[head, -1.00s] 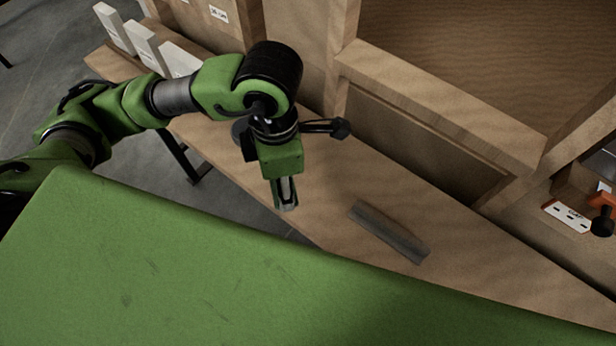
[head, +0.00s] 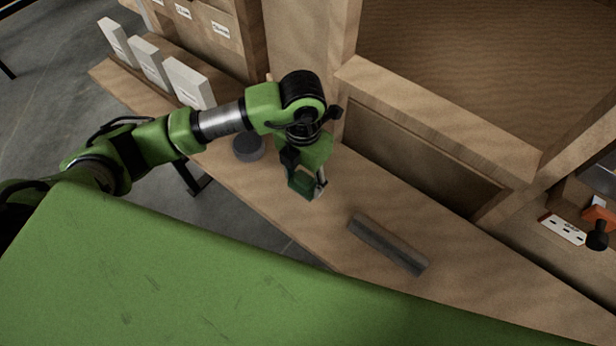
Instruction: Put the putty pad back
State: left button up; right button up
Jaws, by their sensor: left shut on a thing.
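My left gripper (head: 309,191) points down above the wooden bench (head: 345,200), left of the grey bar. It is shut on a small dark green block (head: 302,184), which seems to be the putty pad. The fingers partly hide the block, so its full shape is unclear. The block seems to be clear of the bench top. My right gripper is not in view.
A long grey bar (head: 388,244) lies on the bench. A dark grey round disc (head: 249,147) lies left of the gripper. White boxes (head: 187,84) stand at the back left. A wooden shelf frame (head: 440,113) rises behind the bench. An orange-and-black tool (head: 598,224) is at the right.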

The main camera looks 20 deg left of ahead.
aim_at(307, 176)
pick_arm(q)
jog(key=w+f, duration=0.2)
jog(key=f, duration=0.1)
jog(key=shift+w+f, duration=0.25)
jog(key=shift+w, duration=0.15)
notch_tip(307, 176, down, 3)
jog(key=shift+w+r+p, duration=0.1)
jog(key=shift+w+p, duration=0.05)
jog(key=shift+p, duration=0.85)
jog(key=shift+f, duration=0.3)
jog(key=shift+f, duration=0.1)
jog(key=shift+f, duration=0.2)
jog(key=o, duration=1.1)
jog(key=shift+r, duration=0.1)
